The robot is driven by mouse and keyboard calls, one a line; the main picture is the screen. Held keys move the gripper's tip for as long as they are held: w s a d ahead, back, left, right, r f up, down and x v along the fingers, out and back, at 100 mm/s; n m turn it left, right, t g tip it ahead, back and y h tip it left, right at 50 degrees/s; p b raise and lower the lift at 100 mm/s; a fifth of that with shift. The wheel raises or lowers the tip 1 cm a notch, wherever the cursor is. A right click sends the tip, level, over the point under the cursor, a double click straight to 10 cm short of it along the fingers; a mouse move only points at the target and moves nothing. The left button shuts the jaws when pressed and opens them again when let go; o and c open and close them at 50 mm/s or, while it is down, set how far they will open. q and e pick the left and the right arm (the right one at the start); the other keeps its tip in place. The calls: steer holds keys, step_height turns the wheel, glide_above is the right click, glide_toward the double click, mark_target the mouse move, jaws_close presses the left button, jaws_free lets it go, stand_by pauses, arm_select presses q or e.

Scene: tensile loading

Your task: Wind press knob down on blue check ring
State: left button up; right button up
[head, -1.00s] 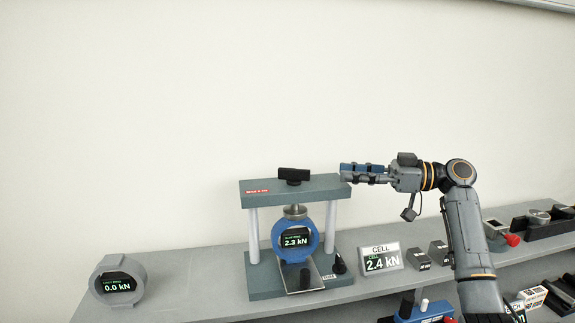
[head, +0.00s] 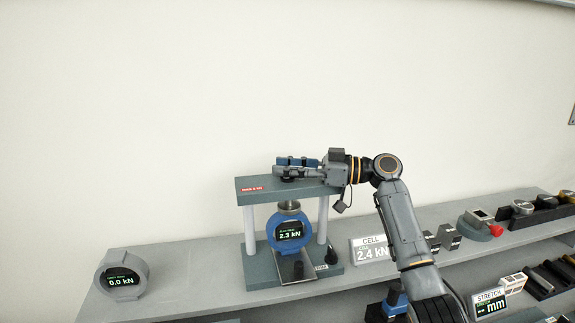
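The press (head: 256,190) stands on the shelf, with a grey top beam on two pale columns. The blue check ring (head: 273,237) sits upright in it under the screw foot (head: 289,206), and its display reads 2.3 kN. My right gripper (head: 284,166) is at the press knob on top of the beam, its fingers pointing left. The fingers cover most of the knob; only a dark bit shows below them. I cannot tell whether they are closed on it. My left gripper is out of view.
A grey ring (head: 123,275) reading 0.0 kN stands at the left. The CELL display (head: 370,250) reads 2.4 kN right of the press, partly behind my arm. Small dark blocks (head: 448,236) and a red-knobbed fixture (head: 482,227) stand farther right. The wall above is clear.

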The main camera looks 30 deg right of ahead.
jaws_close()
